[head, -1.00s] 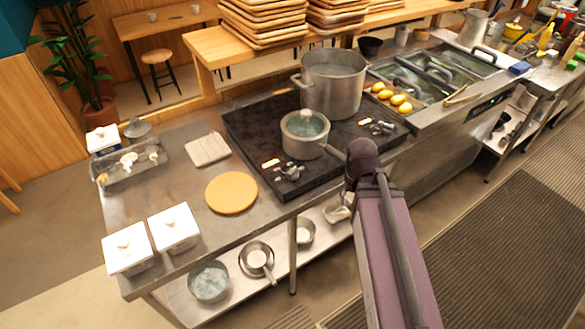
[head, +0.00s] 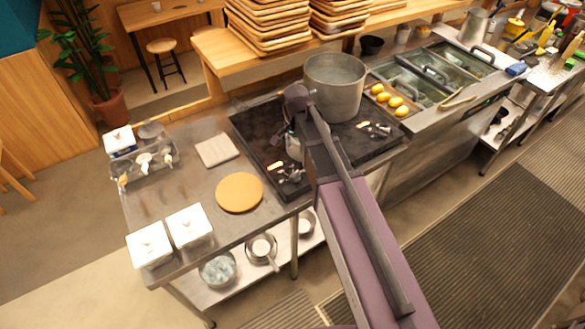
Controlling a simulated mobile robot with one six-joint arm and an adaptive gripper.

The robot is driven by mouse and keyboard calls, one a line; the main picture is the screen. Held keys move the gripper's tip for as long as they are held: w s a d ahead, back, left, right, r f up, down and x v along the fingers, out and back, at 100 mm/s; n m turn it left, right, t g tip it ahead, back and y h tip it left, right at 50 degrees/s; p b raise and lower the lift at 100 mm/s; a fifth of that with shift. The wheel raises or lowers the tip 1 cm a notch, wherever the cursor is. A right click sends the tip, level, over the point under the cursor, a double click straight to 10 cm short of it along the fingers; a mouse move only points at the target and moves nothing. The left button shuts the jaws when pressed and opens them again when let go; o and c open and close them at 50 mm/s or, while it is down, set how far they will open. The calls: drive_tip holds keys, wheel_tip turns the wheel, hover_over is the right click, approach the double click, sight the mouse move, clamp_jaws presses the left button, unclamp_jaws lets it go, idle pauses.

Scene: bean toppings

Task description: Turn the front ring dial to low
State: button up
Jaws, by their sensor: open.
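The black cooktop (head: 255,125) is set in the steel counter. Small metal dials (head: 291,174) sit at its left front corner, beside a lit orange label. More metal dials (head: 375,130) sit near its right end. I cannot read any dial's setting or tell which one is the front ring dial. My arm reaches over the cooktop, its dark joint (head: 297,97) above the middle.
A large pot (head: 335,85) stands at the back of the cooktop. A round wooden board (head: 240,193), a grey square slab (head: 217,150) and white lidded boxes (head: 189,226) are on the counter to the left. Yellow food items (head: 388,98) lie at the right.

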sight(295, 174)
drive_tip(key=shift+f, duration=0.2)
idle(0.3)
wheel_tip(295, 174, down, 14)
drive_tip(key=b, duration=1.4)
drive_tip(key=shift+r, duration=0.25)
